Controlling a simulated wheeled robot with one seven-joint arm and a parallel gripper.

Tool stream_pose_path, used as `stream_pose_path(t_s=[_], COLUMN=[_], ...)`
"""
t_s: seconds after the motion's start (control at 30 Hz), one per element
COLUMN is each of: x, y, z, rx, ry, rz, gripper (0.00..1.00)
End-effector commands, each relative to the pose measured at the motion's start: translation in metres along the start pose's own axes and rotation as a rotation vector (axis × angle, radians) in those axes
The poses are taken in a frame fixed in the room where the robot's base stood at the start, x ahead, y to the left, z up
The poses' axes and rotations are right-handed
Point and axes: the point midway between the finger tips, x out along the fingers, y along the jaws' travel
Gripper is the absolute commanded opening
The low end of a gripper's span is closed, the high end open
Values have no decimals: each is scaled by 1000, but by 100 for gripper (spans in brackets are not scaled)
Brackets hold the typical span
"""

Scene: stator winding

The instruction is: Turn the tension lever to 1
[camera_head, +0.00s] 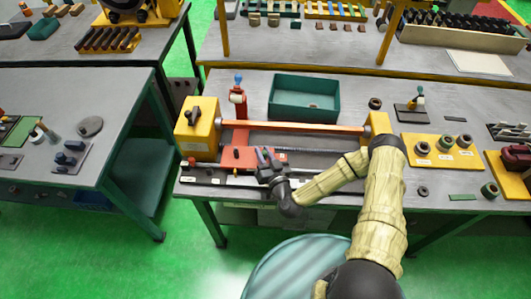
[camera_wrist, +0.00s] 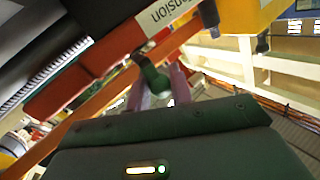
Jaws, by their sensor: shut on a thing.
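In the head view, my gripper (camera_head: 268,163) is at the right end of the red block (camera_head: 240,156) on the winding machine. The lever is hidden there behind my gripper. The number marks of the lever's scale cannot be read.
The yellow machine housing (camera_head: 197,128) stands left of the red block, with an orange bar (camera_head: 290,127) running right behind it. A yellow panel with knobs (camera_head: 440,152) lies right.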

Motion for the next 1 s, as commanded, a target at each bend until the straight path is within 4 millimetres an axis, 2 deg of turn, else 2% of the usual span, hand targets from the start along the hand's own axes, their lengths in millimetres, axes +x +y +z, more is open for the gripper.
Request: stream_pose_path(t_s=[0.43,0.47,0.57,0.87,1.0], x=[1,1,1,0,-8], y=[-1,-1,-1,-1,-1], z=[0,0,0,0,2], rx=[1,1,1,1,1], ry=[8,8,8,7,5], rz=[14,14,14,14,13], gripper=[0,24,42,42,42])
